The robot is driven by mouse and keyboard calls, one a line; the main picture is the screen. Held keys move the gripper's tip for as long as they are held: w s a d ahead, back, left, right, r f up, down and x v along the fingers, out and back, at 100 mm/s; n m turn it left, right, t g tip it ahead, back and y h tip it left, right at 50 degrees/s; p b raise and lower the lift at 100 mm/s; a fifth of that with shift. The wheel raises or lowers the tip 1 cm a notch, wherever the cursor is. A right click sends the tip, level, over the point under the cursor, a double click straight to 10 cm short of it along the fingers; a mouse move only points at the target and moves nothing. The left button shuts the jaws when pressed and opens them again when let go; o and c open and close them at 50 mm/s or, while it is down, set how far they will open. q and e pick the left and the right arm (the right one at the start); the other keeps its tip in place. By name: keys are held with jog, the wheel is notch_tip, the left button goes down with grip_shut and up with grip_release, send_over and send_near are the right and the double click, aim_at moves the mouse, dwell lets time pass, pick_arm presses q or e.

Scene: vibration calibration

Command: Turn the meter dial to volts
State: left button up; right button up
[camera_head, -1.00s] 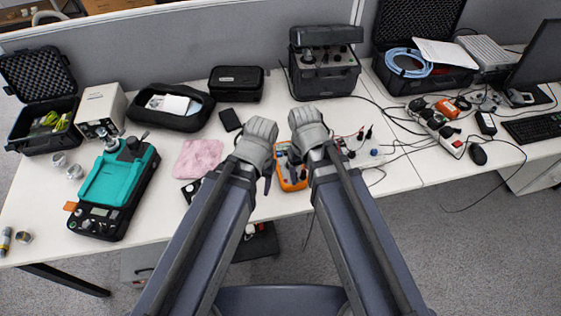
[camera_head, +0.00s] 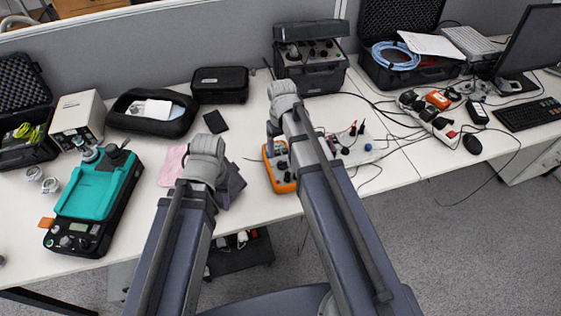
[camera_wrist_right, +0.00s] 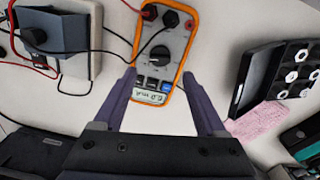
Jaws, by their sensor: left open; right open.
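The orange-edged meter (camera_head: 281,178) lies on the white table, partly hidden by my right arm in the head view. In the right wrist view, the meter (camera_wrist_right: 180,76) has a grey face with a round black dial (camera_wrist_right: 160,54), several buttons and a small display at its lower end. Red and black leads plug into its far end. Contact cannot be told. My left gripper (camera_head: 232,186) is open, left of the meter and apart from it.
A pink cloth (camera_head: 173,164) and a teal-topped device (camera_head: 92,190) lie to the left. A black instrument case (camera_head: 311,65) stands behind the meter. A grey box (camera_wrist_right: 52,32) with red wires is beside the meter. Loose cables and a power strip (camera_head: 430,118) lie to the right.

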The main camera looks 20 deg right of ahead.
aim_at(282, 161)
pick_arm(q)
notch_tip(282, 161, down, 6)
jog(key=b, duration=0.5)
jog(key=shift+f+b, duration=0.2)
jog(key=shift+b, duration=0.15)
pick_arm(e)
notch_tip(282, 161, down, 6)
jog(key=shift+f, duration=0.2)
pick_arm(q)
jog(key=shift+r, duration=0.1)
pick_arm(e)
grip_shut()
